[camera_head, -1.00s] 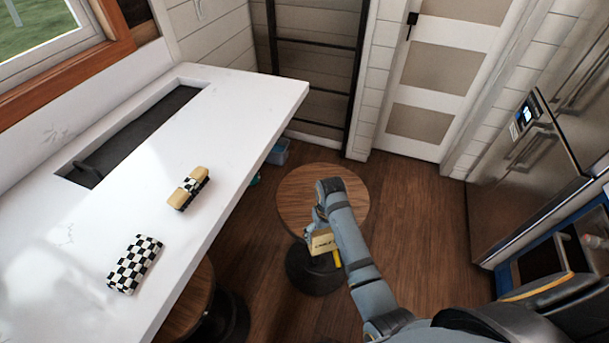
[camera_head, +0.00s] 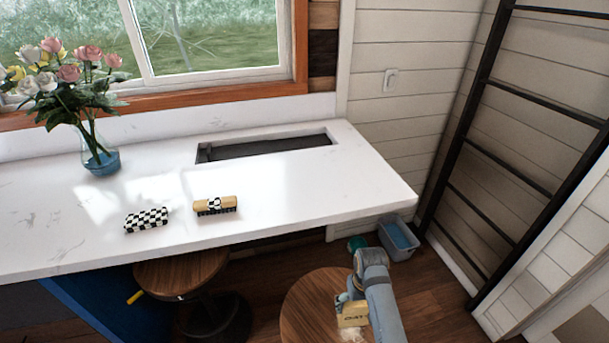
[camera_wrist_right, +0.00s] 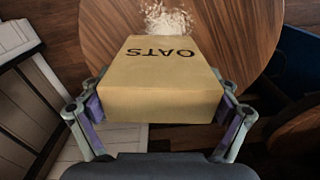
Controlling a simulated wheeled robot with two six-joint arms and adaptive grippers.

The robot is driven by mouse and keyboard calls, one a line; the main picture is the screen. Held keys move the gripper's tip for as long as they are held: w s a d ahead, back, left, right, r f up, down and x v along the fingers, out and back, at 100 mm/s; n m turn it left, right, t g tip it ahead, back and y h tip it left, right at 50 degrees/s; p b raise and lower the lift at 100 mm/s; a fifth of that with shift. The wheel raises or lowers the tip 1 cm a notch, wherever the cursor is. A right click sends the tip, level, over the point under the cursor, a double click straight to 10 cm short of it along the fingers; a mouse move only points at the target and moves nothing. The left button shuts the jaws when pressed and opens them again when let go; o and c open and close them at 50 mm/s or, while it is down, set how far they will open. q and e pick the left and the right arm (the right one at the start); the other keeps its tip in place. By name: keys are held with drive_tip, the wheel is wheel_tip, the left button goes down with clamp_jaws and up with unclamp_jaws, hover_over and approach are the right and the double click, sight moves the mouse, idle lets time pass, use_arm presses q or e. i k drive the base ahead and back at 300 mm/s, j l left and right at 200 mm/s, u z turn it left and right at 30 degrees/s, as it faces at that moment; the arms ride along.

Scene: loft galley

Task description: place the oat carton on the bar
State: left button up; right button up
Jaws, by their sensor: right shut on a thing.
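The oat carton (camera_wrist_right: 160,82) is a tan box marked "OATS". My right gripper (camera_wrist_right: 160,110) is shut on its two sides. In the head view the carton (camera_head: 352,316) is partly hidden by my right arm, and my right gripper (camera_head: 345,298) is over or beside the round wooden stool, below the bar's level in the picture. The bar (camera_head: 300,192) is the long white counter under the window. My left gripper is not in view.
On the bar are a checkered block (camera_head: 146,220), a tan and checkered brush-like item (camera_head: 215,205), a flower vase (camera_head: 101,160) and a dark recess (camera_head: 265,146). Its right end is clear. A round stool (camera_head: 300,305) stands below; pale flakes (camera_wrist_right: 168,18) lie on the wooden top.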

sight(352, 184)
drive_tip(key=l+u, duration=0.25)
drive_tip(key=l, duration=0.25)
drive_tip(key=l+u, duration=0.3)
drive_tip(key=l, duration=0.25)
drive_tip(key=l+u, duration=0.25)
drive_tip(key=l, duration=0.25)
drive_tip(key=l+u, duration=0.3)
drive_tip(key=l, duration=0.2)
drive_tip(key=k+l+u, duration=0.25)
drive_tip(key=l, duration=0.2)
drive_tip(key=k+l+u, duration=0.15)
drive_tip(key=l+u, duration=0.15)
drive_tip(key=l, duration=0.2)
drive_tip(key=k+l+u, duration=0.25)
drive_tip(key=l, duration=0.15)
drive_tip(key=k+l+u, duration=0.3)
drive_tip(key=i+l, duration=0.1)
